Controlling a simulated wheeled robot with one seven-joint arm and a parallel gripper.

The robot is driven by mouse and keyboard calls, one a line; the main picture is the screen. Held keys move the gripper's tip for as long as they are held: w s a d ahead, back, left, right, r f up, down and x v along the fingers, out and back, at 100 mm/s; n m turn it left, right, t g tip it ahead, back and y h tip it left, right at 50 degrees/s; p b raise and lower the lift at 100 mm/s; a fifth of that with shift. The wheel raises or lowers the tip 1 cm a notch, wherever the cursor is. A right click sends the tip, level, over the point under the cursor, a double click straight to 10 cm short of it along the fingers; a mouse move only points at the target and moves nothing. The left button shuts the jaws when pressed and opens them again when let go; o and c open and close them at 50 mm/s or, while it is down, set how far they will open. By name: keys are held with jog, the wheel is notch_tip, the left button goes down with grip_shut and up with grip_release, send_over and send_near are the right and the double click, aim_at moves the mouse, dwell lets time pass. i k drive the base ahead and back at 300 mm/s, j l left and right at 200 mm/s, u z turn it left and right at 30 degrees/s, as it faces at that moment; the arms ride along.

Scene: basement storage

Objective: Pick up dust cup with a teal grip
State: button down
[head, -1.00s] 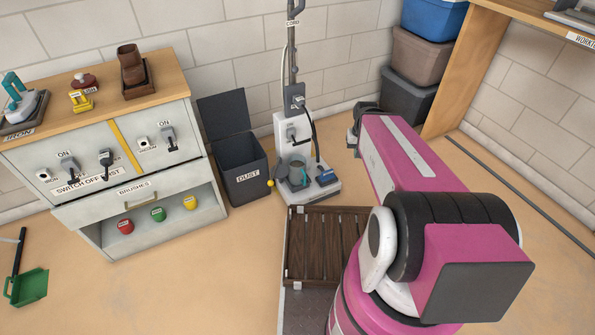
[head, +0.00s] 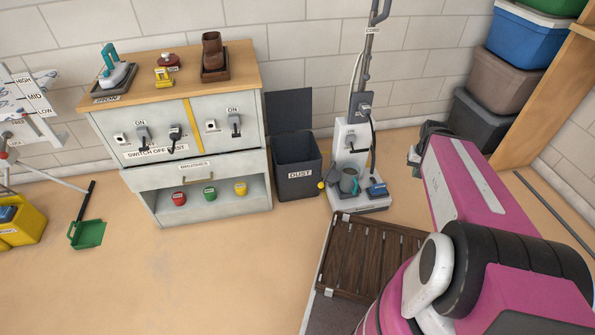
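The dust cup with a teal grip (head: 348,182) sits low on the grey base of the upright vacuum stand, below the white panel. It is small in the head view, a grey cup with a teal part. My arm reaches in from the lower right. My gripper (head: 414,155) is at the far end of the pink arm, to the right of the cup and apart from it. The gripper is dark and partly hidden behind the arm, so its fingers do not show clearly.
A dark open bin (head: 297,172) labelled DUST stands left of the vacuum stand (head: 362,206). A brown slatted platform (head: 352,262) lies in front. A cabinet (head: 200,150) with switches stands further left. Stacked boxes (head: 497,75) stand at the right.

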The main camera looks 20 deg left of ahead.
aim_at(351, 171)
jog(key=u, duration=0.25)
jog(key=l+u, duration=0.9)
jog(key=u, duration=0.15)
jog(key=l, duration=0.45)
jog(key=k+l+u, duration=0.15)
jog(key=l, duration=0.3)
jog(key=k+l, duration=0.1)
jog(key=l, duration=0.35)
jog(key=l+u, duration=0.1)
jog(key=l, duration=0.35)
jog(key=k+l+u, duration=0.1)
jog(key=l, duration=0.35)
jog(key=k, duration=0.1)
